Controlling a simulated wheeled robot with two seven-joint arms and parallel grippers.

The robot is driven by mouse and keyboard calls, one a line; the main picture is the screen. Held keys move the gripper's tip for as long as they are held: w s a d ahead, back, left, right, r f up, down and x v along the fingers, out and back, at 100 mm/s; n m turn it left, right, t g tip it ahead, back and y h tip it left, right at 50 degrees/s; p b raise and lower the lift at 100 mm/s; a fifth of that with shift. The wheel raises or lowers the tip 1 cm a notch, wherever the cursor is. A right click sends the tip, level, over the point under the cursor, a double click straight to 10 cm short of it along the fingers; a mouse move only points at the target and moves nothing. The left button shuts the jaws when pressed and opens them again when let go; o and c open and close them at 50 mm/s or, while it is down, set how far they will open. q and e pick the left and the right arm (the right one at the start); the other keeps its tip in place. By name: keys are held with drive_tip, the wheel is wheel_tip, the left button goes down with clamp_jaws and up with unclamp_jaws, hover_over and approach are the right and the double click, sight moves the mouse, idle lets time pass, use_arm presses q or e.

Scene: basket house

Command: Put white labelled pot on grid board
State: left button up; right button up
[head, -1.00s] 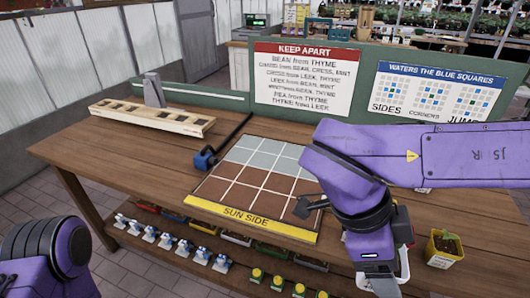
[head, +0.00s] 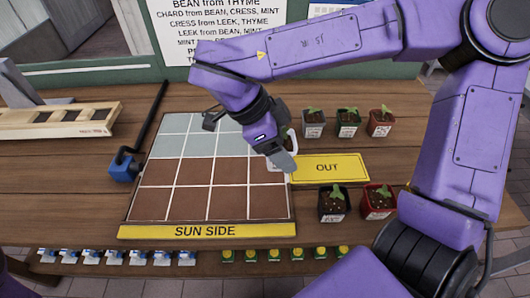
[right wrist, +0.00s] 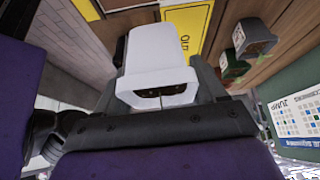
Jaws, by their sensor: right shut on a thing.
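The white pot (right wrist: 155,55) is clamped between the fingers of my right gripper (head: 283,150). The grid board (head: 211,218) lies flat on the bench, with grey-blue cells at the back, brown cells in front and a yellow SUN SIDE strip. The gripper and pot are over or beside the board's right edge; the height is hard to tell. My left gripper is out of view.
A yellow OUT mat (head: 328,168) lies right of the board. Potted seedlings stand behind it (head: 348,122) and in front of it (head: 333,204). A wooden rack (head: 60,120) sits at the back left.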

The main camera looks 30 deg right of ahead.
drive_tip(key=w+f, duration=0.2)
drive_tip(key=w+d+f, duration=0.1)
drive_tip(key=w+f, duration=0.1)
drive_tip(key=f, duration=0.1)
drive_tip(key=shift+w+f+b, duration=0.2)
drive_tip(key=shift+w+b, duration=0.1)
drive_tip(key=shift+w, duration=0.1)
drive_tip(key=f, duration=0.2)
drive_tip(key=w+f, duration=0.1)
drive_tip(key=f, duration=0.1)
drive_tip(key=shift+d, duration=0.15)
drive_tip(key=shift+s, duration=0.1)
drive_tip(key=o, duration=1.4)
drive_tip(key=shift+f, duration=0.1)
drive_tip(key=p+v, duration=0.1)
drive_tip(key=v, duration=1.1)
